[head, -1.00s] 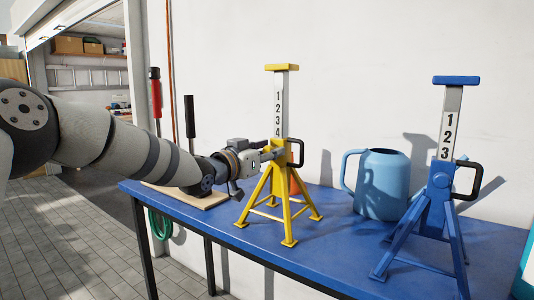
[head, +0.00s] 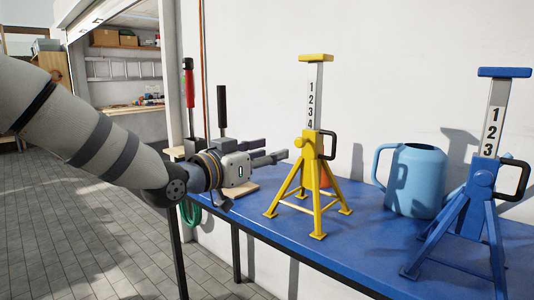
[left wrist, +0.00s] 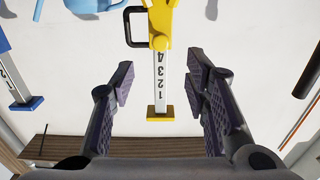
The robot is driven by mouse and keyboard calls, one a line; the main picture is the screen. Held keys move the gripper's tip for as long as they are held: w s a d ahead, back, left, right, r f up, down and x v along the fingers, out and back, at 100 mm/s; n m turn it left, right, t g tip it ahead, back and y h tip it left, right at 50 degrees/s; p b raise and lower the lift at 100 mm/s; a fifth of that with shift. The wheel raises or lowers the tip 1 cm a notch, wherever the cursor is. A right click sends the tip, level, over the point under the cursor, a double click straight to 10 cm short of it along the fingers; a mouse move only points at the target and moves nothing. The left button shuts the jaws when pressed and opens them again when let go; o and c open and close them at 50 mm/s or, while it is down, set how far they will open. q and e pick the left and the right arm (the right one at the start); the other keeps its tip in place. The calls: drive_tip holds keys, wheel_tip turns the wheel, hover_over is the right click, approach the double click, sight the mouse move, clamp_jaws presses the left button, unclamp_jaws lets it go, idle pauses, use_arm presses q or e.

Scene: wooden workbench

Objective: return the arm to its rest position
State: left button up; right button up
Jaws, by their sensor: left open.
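My left gripper (head: 275,150) is open and empty, just left of the yellow jack stand (head: 312,165) in the head view. A gap shows between its fingertips and the stand's post. In the left wrist view the two fingers (left wrist: 163,82) are spread wide, and the yellow stand (left wrist: 160,70) shows upside down between and beyond them, with its numbered post and black handle. The stand is upright on the blue bench top. My right gripper is not in view.
A blue jack stand (head: 480,195) and a light blue watering can (head: 416,180) stand to the right on the blue workbench (head: 300,250). A red-handled tool (head: 189,85) and a black-handled one (head: 222,105) stand behind my gripper. Open paved floor (head: 70,210) lies left.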

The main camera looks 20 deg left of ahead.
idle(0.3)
use_arm(q)
drive_tip(key=s+d+f+n+g+y, duration=0.1)
drive_tip(key=s+f+g, duration=0.15)
drive_tip(key=f, duration=0.65)
drive_tip(key=s+d+f+n+g+y, duration=0.1)
drive_tip(key=s+f+g, duration=0.15)
drive_tip(key=f, duration=0.75)
drive_tip(key=s+f+n+g+y+p, duration=0.15)
drive_tip(key=s+f+g, duration=0.45)
drive_tip(key=s+f, duration=1.15)
drive_tip(key=s+f+g+y, duration=0.1)
drive_tip(key=s+f+g, duration=0.1)
drive_tip(key=s, duration=0.8)
drive_tip(key=s+a+f+g+p, duration=0.1)
drive_tip(key=s+f+g, duration=0.2)
drive_tip(key=s, duration=0.8)
drive_tip(key=s+a+f+g+y, duration=0.1)
drive_tip(key=s+f+g, duration=0.2)
drive_tip(key=s, duration=0.7)
drive_tip(key=shift+s+a+n+y, duration=0.2)
drive_tip(key=shift+n+y, duration=0.15)
drive_tip(key=shift+n, duration=0.1)
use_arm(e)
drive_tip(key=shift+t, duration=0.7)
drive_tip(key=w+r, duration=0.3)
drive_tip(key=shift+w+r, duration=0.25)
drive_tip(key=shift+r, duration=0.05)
